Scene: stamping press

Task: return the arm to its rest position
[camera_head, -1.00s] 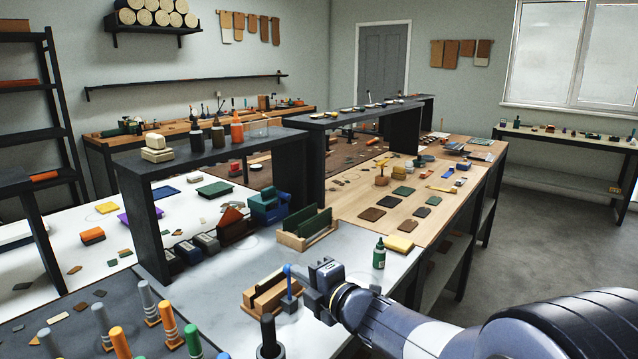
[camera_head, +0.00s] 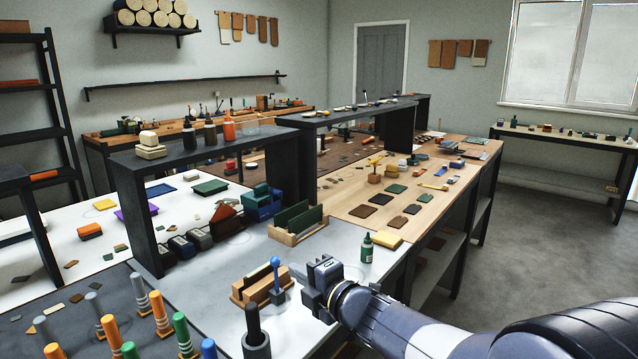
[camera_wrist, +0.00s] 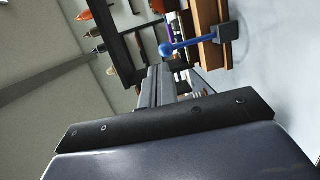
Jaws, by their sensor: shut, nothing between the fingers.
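My gripper (camera_head: 302,282) is at the end of my arm, which reaches in from the lower right. It is over the near part of the grey-white table (camera_head: 215,300). Its fingers are shut and hold nothing; they also show in the wrist view (camera_wrist: 158,82). Just left of the fingers in the body camera view stands a blue ball-topped lever (camera_head: 276,264) on a dark base, beside a wooden rack (camera_head: 242,292). The lever also shows in the wrist view (camera_wrist: 180,46), close to the fingers. I cannot tell whether they touch.
A green bottle (camera_head: 366,248) and a yellow block (camera_head: 388,239) stand just beyond my arm. A wooden holder with green plates (camera_head: 297,232) is farther back. A dark raised shelf (camera_head: 200,155) crosses behind. Several striped posts (camera_head: 160,312) stand at the lower left. Open floor (camera_head: 520,240) lies to the right.

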